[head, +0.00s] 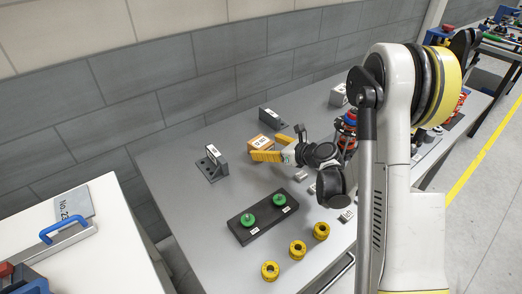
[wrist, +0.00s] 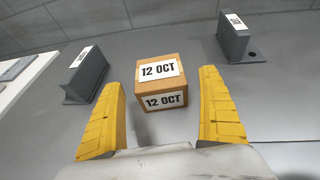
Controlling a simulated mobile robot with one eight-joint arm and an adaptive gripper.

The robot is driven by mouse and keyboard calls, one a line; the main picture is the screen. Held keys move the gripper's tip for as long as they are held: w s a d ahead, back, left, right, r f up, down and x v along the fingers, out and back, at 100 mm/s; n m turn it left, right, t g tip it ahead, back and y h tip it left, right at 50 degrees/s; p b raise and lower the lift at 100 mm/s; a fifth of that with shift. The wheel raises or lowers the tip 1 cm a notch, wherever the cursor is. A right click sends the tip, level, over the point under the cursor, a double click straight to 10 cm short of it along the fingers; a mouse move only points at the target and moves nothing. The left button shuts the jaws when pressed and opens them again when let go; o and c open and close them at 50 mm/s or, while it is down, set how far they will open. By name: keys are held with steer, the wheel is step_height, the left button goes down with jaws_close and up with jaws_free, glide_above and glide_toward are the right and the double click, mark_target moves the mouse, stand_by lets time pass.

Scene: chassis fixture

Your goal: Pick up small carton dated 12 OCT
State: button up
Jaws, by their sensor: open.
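The small carton (wrist: 149,88) is a brown box with white labels reading 12 OCT on its top and front faces. It stands on the grey table (wrist: 278,97) in the wrist view, ahead of and between my gripper's yellow fingers. In the head view the carton (head: 262,141) is small and partly hidden behind the yellow fingers. My gripper (wrist: 163,105) is open and empty, with a finger to the left and a finger to the right of the carton; I cannot tell whether either touches it. It also shows in the head view (head: 267,150).
Grey angle brackets stand left (wrist: 86,74) and right (wrist: 233,38) of the carton. A black plate (head: 256,219) with green knobs and several yellow rings (head: 298,249) lie nearer the table's front. The table's left part is clear.

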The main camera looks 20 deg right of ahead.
mark_target(261, 144)
steer(key=x, duration=0.3)
steer(key=shift+a+f+b, duration=0.1)
steer(key=shift+b, duration=0.2)
steer(key=shift+c, duration=0.6)
steer(key=c, duration=1.4)
